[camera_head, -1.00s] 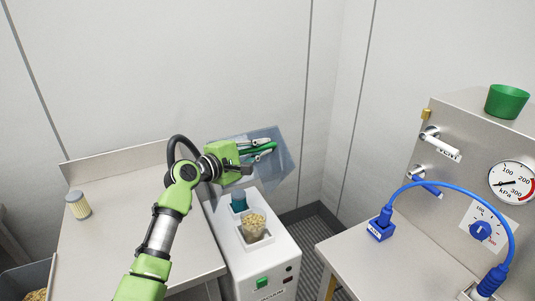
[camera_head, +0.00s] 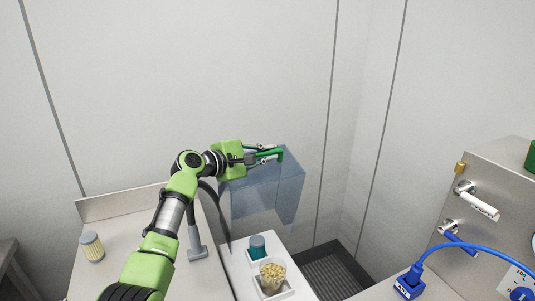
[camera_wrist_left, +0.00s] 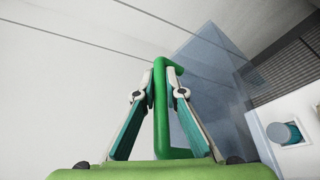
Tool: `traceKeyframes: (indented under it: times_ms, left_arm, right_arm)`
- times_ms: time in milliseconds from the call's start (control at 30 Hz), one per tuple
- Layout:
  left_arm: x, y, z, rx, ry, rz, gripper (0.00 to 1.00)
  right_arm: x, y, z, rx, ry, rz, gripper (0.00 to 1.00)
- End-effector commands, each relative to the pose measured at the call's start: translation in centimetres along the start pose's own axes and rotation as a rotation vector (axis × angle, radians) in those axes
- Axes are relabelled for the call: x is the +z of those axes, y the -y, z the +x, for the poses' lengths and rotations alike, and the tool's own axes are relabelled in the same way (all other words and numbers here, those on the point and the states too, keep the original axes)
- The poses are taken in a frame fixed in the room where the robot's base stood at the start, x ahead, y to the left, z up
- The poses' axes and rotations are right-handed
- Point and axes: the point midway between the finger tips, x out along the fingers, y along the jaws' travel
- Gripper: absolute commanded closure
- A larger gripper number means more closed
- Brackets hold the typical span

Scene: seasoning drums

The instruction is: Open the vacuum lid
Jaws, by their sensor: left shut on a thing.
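My left gripper (camera_head: 268,155) is shut on the green handle (camera_wrist_left: 160,125) of the translucent blue lid (camera_head: 265,195). In the left wrist view the green bar passes between my two fingers (camera_wrist_left: 160,95), and the lid (camera_wrist_left: 205,70) lies behind it. The lid stands raised at the back of the white machine (camera_head: 232,262), and the machine's top is uncovered. A clear cup of beige pieces (camera_head: 272,278) and a teal-topped container (camera_head: 257,245) sit in the machine's recesses. My right gripper is not in view.
A steel table (camera_head: 150,210) on the left holds a capped jar (camera_head: 92,247) and a grey stand (camera_head: 196,245). A steel panel (camera_head: 500,175) with levers and a blue cable (camera_head: 475,249) stands on the right. A dark floor grate (camera_head: 335,270) lies between.

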Motion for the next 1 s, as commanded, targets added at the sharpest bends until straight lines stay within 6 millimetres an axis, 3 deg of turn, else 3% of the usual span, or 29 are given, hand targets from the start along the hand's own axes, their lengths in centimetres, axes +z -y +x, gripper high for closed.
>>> traceKeyframes:
  times_ms: [267, 300, 333, 367, 767, 1000]
  left_arm:
    - [0.0, -0.3, -0.1, 0.005, -0.001, 0.002, 1.00]
    - [0.0, -0.3, -0.1, 0.005, -0.001, 0.002, 0.82]
    - [0.0, -0.3, -0.1, 0.005, -0.001, 0.002, 0.74]
    - [0.0, -0.2, -0.1, 0.005, -0.001, 0.002, 0.72]
    - [0.0, -0.1, -0.3, 0.003, -0.001, 0.001, 0.72]
    - [-0.1, 0.0, -2.4, 0.004, -0.002, 0.002, 0.72]
  right_arm:
    - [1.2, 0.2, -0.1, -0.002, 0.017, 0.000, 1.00]
    - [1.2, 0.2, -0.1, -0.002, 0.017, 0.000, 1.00]
    - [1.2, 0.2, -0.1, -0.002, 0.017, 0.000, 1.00]
    - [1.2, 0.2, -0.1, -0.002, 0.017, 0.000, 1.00]
    - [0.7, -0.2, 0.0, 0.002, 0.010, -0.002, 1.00]
    - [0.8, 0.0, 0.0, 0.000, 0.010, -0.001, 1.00]
